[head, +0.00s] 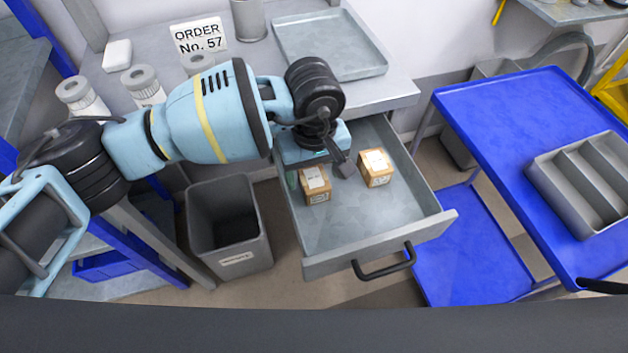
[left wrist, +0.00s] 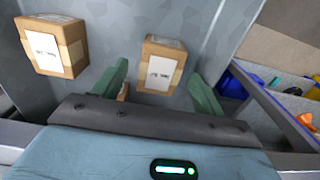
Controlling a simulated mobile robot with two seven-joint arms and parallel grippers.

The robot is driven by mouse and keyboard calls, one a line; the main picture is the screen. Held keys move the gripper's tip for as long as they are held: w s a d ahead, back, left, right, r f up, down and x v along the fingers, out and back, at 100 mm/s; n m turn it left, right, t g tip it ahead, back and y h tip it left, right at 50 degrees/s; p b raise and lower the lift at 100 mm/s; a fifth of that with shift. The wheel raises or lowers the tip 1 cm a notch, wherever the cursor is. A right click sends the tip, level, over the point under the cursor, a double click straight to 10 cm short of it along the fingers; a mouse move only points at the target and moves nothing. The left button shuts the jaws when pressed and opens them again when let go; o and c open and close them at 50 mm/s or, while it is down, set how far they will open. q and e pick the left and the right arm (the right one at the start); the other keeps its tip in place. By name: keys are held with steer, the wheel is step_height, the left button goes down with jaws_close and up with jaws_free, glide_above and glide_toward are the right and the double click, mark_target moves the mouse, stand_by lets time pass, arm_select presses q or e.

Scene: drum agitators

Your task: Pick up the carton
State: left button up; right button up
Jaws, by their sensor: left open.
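Two small brown cartons with white labels lie in the open grey drawer (head: 345,232). The left carton (head: 316,186) is partly covered by my left gripper in the head view. In the left wrist view, this carton (left wrist: 160,65) stands ahead of and between the two green fingers, with space on both sides. The right carton (head: 376,168) lies apart from it and shows at the upper left of the left wrist view (left wrist: 48,46). My left gripper (left wrist: 163,88) is open and empty, reaching down into the drawer. My right gripper is not in view.
A grey bin (head: 229,225) stands left of the drawer. A blue cart (head: 500,100) with a grey divided tray (head: 585,182) stands right.

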arm_select(q)
steer(key=shift+f, duration=1.25)
steer(key=c, duration=1.1)
steer(key=shift+r, duration=0.1)
